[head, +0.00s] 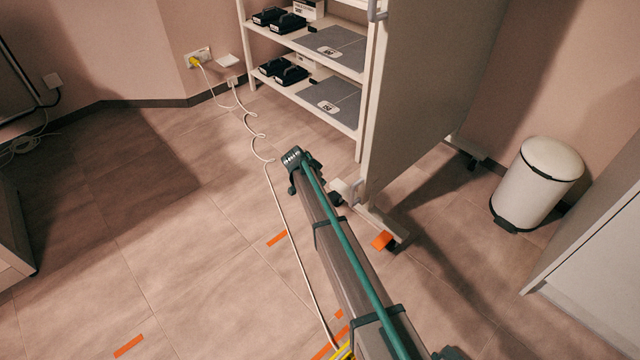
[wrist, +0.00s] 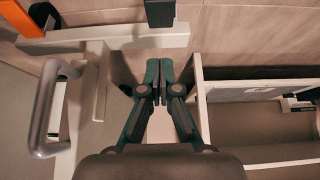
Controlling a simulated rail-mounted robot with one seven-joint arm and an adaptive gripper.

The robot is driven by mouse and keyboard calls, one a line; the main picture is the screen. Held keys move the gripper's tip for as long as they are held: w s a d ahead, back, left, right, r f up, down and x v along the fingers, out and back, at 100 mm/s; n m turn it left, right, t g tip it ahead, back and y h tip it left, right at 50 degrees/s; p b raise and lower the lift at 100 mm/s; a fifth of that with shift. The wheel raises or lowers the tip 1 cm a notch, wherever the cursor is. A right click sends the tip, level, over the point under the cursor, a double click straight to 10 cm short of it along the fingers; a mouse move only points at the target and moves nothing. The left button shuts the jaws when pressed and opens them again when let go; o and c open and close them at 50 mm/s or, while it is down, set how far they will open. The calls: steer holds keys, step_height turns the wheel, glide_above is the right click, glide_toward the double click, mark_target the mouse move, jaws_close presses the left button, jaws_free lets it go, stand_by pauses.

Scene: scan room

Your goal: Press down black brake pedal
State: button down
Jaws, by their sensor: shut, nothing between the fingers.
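A black block-shaped pedal (wrist: 160,12) shows at the top edge of the wrist view, at the end of a white foot bar (wrist: 120,38); its upper part is cut off. In the head view a dark piece (head: 336,198) at the left end of the foot bar is partly behind my arm and hard to make out. An orange pedal (head: 382,240) sits at the other end of the bar; it also shows in the wrist view (wrist: 22,18). My gripper (wrist: 160,68) is shut and empty, apart from the black pedal and below it in the wrist picture.
A tall grey panel (head: 425,100) with a metal handle (wrist: 42,110) stands on the foot bar. White shelves (head: 300,45) stand beside it. A white bin (head: 537,183) is at the right. A white cable (head: 290,240) crosses the floor. The floor at left is open.

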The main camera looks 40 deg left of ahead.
steer(key=b, duration=0.3)
glide_above(331, 197)
steer(key=s, duration=0.2)
steer(key=f, duration=0.7)
steer(key=shift+w+a+f, duration=0.1)
steer(key=shift+w+a, duration=0.1)
steer(key=shift+s+f+b, duration=0.2)
steer(key=shift+s+f, duration=0.05)
steer(key=shift+f, duration=0.4)
steer(key=shift+s+f+b, duration=0.2)
steer(key=shift+f, duration=0.4)
steer(key=shift+s+f, duration=0.1)
steer(key=shift+f, duration=0.3)
steer(key=shift+s, duration=0.1)
